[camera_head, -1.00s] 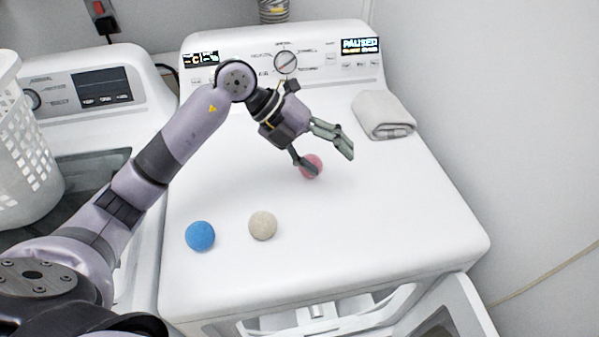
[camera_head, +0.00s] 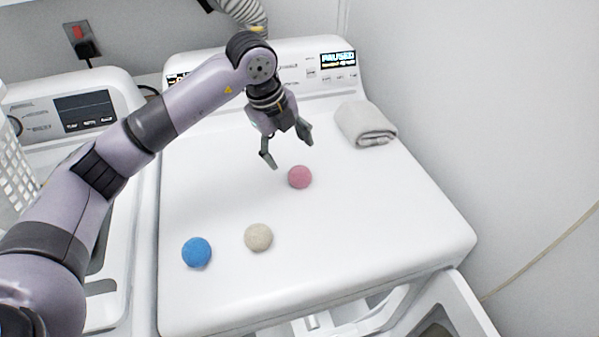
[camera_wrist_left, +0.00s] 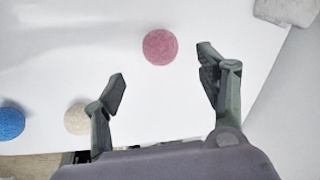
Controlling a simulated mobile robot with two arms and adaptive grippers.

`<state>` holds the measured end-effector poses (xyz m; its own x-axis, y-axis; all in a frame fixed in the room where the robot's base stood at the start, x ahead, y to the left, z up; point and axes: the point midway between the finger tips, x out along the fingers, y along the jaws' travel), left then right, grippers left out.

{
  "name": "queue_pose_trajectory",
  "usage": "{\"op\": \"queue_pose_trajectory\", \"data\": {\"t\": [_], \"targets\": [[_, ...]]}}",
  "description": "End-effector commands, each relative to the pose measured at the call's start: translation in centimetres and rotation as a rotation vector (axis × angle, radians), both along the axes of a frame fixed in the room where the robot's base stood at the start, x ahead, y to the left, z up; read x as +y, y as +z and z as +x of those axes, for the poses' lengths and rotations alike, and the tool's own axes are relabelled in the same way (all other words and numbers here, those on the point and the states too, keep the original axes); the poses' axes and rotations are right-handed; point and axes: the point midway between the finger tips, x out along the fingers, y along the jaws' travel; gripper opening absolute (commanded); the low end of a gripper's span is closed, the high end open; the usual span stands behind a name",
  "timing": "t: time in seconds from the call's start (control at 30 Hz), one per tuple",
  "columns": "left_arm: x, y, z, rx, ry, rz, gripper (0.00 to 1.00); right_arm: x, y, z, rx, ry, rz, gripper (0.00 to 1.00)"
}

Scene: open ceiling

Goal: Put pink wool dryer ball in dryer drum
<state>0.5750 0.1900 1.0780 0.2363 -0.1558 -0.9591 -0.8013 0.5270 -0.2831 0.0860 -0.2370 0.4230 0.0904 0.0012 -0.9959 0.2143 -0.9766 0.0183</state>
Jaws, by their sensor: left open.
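The pink wool dryer ball (camera_head: 300,177) rests on the white top of the dryer (camera_head: 350,225). My left gripper (camera_head: 288,152) is open and empty, behind and above the ball with its fingers pointing down. In the left wrist view the pink ball (camera_wrist_left: 160,47) lies ahead of the open fingertips (camera_wrist_left: 162,72), roughly between their lines and nearer the right finger. The dryer door (camera_head: 455,312) hangs open at the front. The inside of the drum is mostly hidden below the top's front edge. My right gripper is not in view.
A blue ball (camera_head: 197,252) and a beige ball (camera_head: 258,237) sit on the dryer top, front left. A folded grey towel (camera_head: 366,124) lies at the back right. A white basket (camera_head: 14,170) stands on the washer at left. The top's right front is clear.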

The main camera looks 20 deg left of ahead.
Motion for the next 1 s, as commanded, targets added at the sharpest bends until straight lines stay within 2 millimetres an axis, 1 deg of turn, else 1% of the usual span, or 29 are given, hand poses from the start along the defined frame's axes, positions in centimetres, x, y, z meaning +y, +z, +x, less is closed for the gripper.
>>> {"op": "queue_pose_trajectory", "data": {"t": [0.03, 0.1, 0.2, 0.33, 0.43, 0.57, 0.7, 0.8, 1.0], "targets": [[-0.2, -0.9, 0.2, 0.004, -0.001, 0.001, 0.66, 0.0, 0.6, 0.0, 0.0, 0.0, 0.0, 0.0], [-0.4, -2.1, 0.5, 0.004, -0.002, -0.001, 0.66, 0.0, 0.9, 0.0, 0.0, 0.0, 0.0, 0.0], [-0.6, -3.3, 0.8, 0.002, -0.002, -0.002, 0.66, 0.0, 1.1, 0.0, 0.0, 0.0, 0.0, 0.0], [-0.7, -4.0, 1.0, 0.0, -0.001, 0.0, 0.66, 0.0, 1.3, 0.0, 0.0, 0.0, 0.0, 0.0], [-0.8, -4.8, 1.2, 0.003, -0.001, -0.001, 0.66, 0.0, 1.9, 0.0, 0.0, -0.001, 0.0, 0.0], [-1.0, -6.6, 1.7, 0.005, -0.002, -0.001, 0.66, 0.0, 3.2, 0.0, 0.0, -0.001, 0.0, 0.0], [-1.2, -8.4, 2.2, 0.002, -0.002, -0.001, 0.66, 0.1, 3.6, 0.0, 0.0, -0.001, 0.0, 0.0], [-1.3, -9.0, 2.3, 0.0, -0.002, 0.0, 0.66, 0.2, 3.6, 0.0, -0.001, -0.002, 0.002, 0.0], [-1.3, -9.1, 2.3, -0.001, -0.002, 0.0, 0.66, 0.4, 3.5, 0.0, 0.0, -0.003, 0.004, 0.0]]}}
